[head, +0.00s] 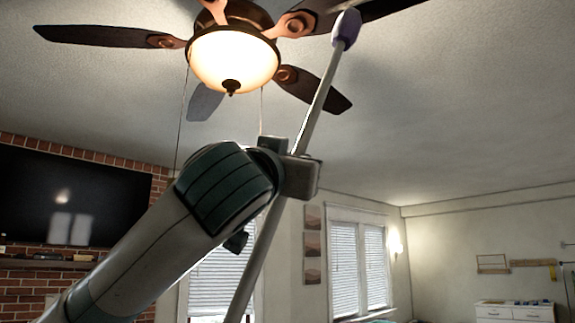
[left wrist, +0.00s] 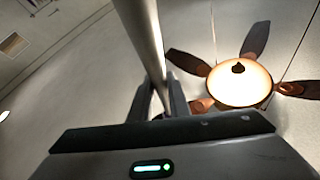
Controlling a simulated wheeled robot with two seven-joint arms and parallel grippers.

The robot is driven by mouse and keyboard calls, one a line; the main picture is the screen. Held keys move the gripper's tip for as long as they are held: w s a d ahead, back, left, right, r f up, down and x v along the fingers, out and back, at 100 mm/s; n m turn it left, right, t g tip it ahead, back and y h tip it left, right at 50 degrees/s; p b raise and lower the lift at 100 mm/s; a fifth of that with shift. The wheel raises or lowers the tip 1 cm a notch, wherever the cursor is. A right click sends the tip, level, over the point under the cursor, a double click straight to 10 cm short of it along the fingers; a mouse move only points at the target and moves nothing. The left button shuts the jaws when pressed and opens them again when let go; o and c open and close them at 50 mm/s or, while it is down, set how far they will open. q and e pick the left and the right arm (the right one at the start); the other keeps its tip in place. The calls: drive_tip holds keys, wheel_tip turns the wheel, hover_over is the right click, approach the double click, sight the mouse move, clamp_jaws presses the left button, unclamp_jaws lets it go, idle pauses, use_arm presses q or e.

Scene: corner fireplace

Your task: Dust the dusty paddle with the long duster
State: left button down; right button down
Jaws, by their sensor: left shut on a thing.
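My left gripper (head: 300,176) is shut on the pale pole of the long duster (head: 318,112), which leans up to the right. The pole also runs between the fingers (left wrist: 160,105) in the left wrist view. The duster's purple and white head (head: 346,29) is at the top, overlapping a dark fan paddle; whether they touch I cannot tell. One paddle (head: 205,102), below left of the lit lamp, looks grey, unlike the dark brown others; it appears to be the dusty one. The duster head is apart from it, on the lamp's other side. My right gripper is out of view.
The ceiling fan's glowing lamp (head: 234,62) hangs between the paddles, with thin pull chains (head: 182,120). A television (head: 70,207) hangs on the brick wall. Open air lies right of the duster.

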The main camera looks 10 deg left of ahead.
use_arm(q)
drive_tip(key=shift+s+d, duration=0.3)
drive_tip(key=shift+d, duration=0.5)
drive_tip(key=shift+s+d+r+b, duration=0.1)
drive_tip(key=shift+s+d+b, duration=0.15)
drive_tip(key=shift+d, duration=0.45)
drive_tip(key=shift+s+d+b, duration=0.15)
drive_tip(key=shift+d+b, duration=0.15)
drive_tip(key=shift+d, duration=0.4)
drive_tip(key=shift+s+d+b, duration=0.2)
drive_tip(key=shift+d, duration=0.5)
drive_tip(key=shift+s+d+b, duration=0.15)
drive_tip(key=shift+s+d, duration=0.05)
drive_tip(key=shift+d, duration=0.55)
